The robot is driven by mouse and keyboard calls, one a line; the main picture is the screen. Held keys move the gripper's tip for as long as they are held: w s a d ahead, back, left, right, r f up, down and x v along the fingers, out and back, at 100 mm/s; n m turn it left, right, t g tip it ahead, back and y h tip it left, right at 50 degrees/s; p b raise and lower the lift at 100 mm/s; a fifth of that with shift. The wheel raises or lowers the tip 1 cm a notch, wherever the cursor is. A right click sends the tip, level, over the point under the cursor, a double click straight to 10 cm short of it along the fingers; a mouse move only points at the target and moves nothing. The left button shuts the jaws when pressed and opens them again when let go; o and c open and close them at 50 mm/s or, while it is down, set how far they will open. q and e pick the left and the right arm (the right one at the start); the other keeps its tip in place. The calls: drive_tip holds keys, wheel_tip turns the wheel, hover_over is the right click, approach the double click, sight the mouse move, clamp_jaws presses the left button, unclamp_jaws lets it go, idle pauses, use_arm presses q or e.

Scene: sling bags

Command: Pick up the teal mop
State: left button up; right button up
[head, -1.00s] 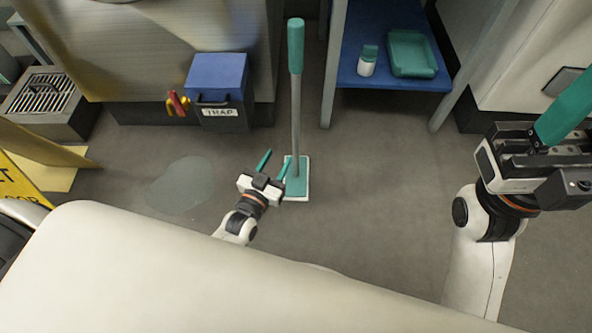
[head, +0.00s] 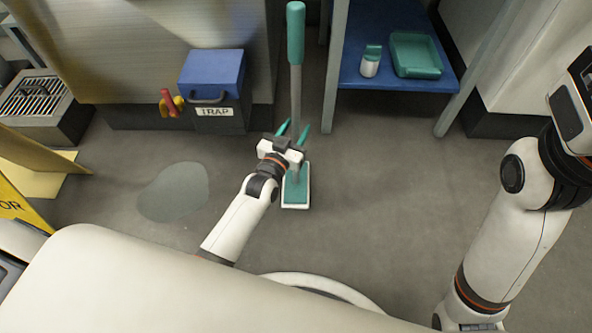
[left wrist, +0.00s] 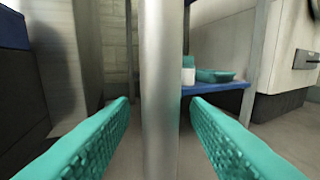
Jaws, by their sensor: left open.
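The teal mop stands upright on the floor, with a teal grip (head: 296,32) on top, a grey pole (head: 296,95) and a teal and white head (head: 296,192). My left gripper (head: 294,128) is open at the pole's lower part, above the head. In the left wrist view the pole (left wrist: 162,90) runs upright between the two teal fingers, with a gap on each side. I cannot tell how deep it sits between them. My right gripper (head: 575,105) is cut off at the right edge, its fingers out of frame.
A blue-lidded box (head: 213,85) marked TRAP stands left of the mop. A blue shelf (head: 362,83) with a teal tray (head: 416,54) and a small container (head: 370,62) is on the right.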

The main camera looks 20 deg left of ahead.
use_arm(q)
drive_tip(key=shift+w, duration=0.2)
clamp_jaws()
drive_tip(key=shift+r, duration=0.2)
